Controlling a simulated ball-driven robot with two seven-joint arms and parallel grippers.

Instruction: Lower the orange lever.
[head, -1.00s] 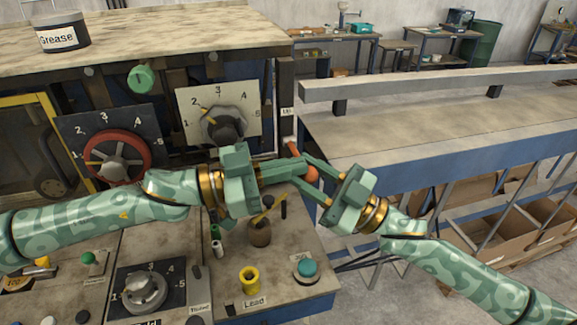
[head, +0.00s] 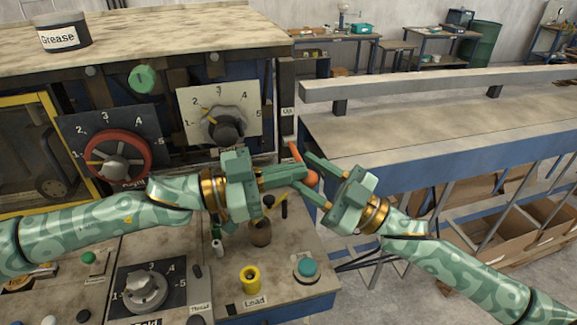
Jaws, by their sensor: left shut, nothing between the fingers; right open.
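The orange lever (head: 296,152) shows at the right end of the machine panel, with a round orange knob (head: 312,179) at its lower end. My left gripper (head: 304,172) is shut and empty, with its fingertips right beside the knob at its left; I cannot tell whether they touch it. My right gripper (head: 306,172) is open, its fingers pointing left, one above and one below the knob. The fingers of both grippers overlap the lever in the view and hide part of it.
A label reading "Up" (head: 287,112) sits on the post above the lever. A long workbench (head: 440,135) stands at the right.

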